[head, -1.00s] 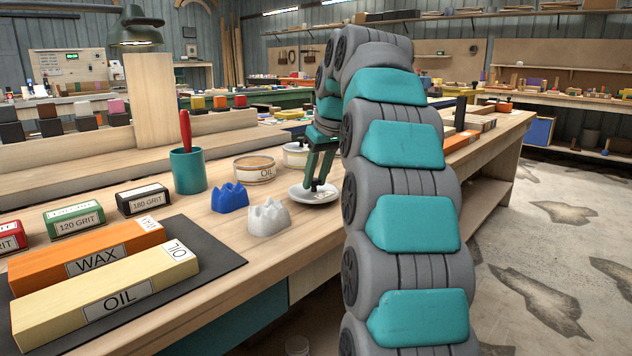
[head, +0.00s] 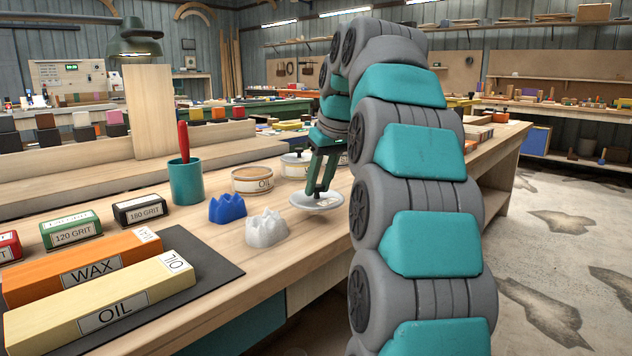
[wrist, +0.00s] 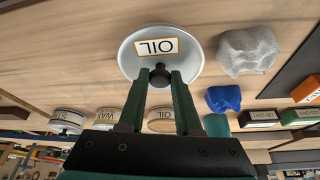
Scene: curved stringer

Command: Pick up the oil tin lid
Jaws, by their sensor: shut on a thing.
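The oil tin lid (head: 312,203) is a pale round disc with a dark knob on top. Its OIL label shows in the wrist view, where the lid (wrist: 190,60) lies at the top middle. My gripper (head: 321,191) has its green fingers closed on the knob, seen also in the wrist view (wrist: 160,78). The lid appears slightly above the bench top, though the gap is hard to judge. The open oil tin (head: 252,181) stands behind and left of the lid in the head view.
A lidded tin (head: 294,166) stands behind the lid. A white lump (head: 267,229) and a blue lump (head: 227,209) sit to its left. A teal cup (head: 186,182) with a red-handled tool stands farther left. Bare bench (head: 300,238) lies in front.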

